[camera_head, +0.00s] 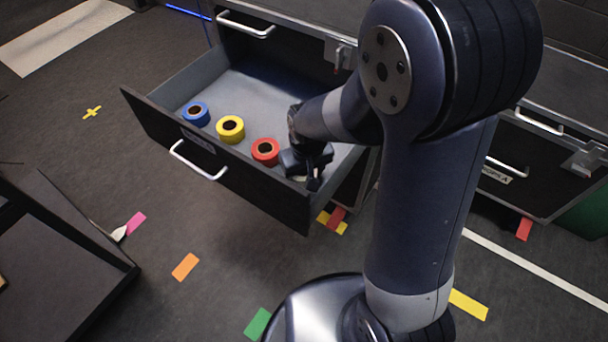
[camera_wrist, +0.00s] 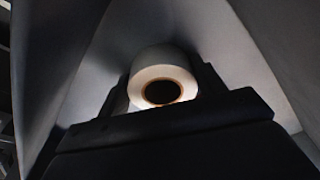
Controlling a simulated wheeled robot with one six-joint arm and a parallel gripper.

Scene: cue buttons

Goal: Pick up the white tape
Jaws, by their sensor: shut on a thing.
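The white tape (camera_wrist: 160,74) is a white roll with a brown core, seen in the wrist view between the fingers of my gripper (camera_wrist: 165,92). The gripper is shut on it, with one dark finger on each side. In the head view my gripper (camera_head: 307,180) is inside the open drawer (camera_head: 262,190), at its front right corner. There the white tape (camera_head: 299,178) is mostly hidden under the gripper, with only a small pale part showing. I cannot tell whether the roll still touches the drawer floor.
A red tape (camera_head: 265,151) lies just left of my gripper, then a yellow tape (camera_head: 230,129) and a blue tape (camera_head: 196,114) in a row. The drawer walls enclose the gripper closely at front and right. A dark low tray or table (camera_head: 60,240) stands at left.

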